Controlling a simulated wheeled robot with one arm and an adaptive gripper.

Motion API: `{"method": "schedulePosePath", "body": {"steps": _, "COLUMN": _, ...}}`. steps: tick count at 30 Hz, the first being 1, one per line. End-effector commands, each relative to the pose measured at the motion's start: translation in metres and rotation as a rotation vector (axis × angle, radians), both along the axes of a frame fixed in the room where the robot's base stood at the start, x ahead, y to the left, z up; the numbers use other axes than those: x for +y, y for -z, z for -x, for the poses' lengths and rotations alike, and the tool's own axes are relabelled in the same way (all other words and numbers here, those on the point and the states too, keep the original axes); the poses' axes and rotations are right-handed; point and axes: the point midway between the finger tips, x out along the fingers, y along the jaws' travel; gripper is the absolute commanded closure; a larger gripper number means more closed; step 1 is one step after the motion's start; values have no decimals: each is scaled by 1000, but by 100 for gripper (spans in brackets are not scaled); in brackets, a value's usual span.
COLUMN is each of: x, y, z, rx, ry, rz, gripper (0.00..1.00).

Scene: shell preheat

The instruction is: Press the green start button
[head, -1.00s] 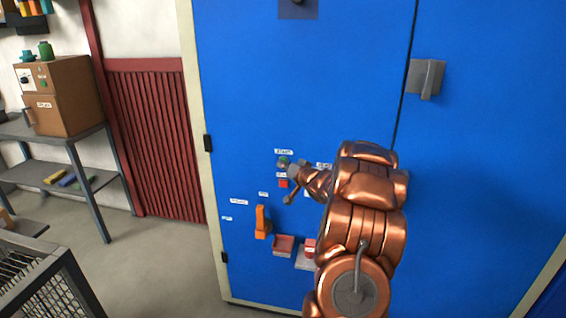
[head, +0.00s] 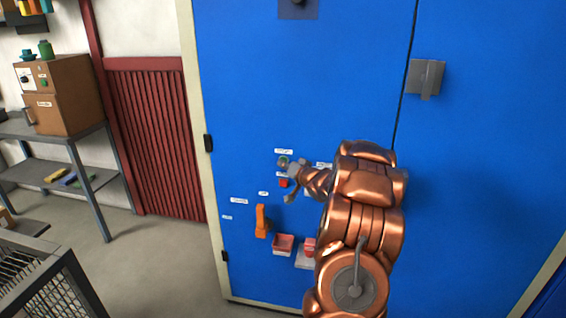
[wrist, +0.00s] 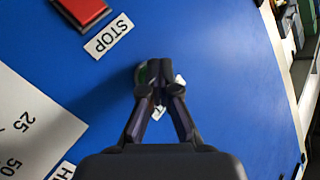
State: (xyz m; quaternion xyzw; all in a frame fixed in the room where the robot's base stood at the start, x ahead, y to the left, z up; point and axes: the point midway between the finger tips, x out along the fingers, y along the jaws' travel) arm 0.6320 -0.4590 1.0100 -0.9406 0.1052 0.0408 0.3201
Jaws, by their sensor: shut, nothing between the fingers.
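The green start button (head: 283,160) is on the blue panel under a small white label (head: 284,151) in the head view. My gripper (head: 284,163) is shut and empty, its tips right at the button. In the wrist view my gripper (wrist: 158,72) points at the panel, and only a sliver of the green button (wrist: 143,76) shows beside the fingertips. The fingers hide the rest, so I cannot tell whether they touch it or whether it is pressed in. The red STOP button (wrist: 82,10) sits up and left in the wrist view, with its label (wrist: 108,36).
A grey latch (head: 426,79) is at upper right. A shelf (head: 60,172) with a brown oven (head: 62,95) stands left. A wire-mesh cart (head: 50,285) is at lower left.

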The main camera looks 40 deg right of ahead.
Motion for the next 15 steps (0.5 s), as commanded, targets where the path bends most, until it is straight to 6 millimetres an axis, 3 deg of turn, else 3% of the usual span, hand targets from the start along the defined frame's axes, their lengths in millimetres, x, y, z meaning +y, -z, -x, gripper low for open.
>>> {"method": "schedulePosePath", "body": {"steps": 15, "x": 13, "y": 1, "z": 9, "rx": 0, "ry": 0, "rz": -2, "gripper": 100}}
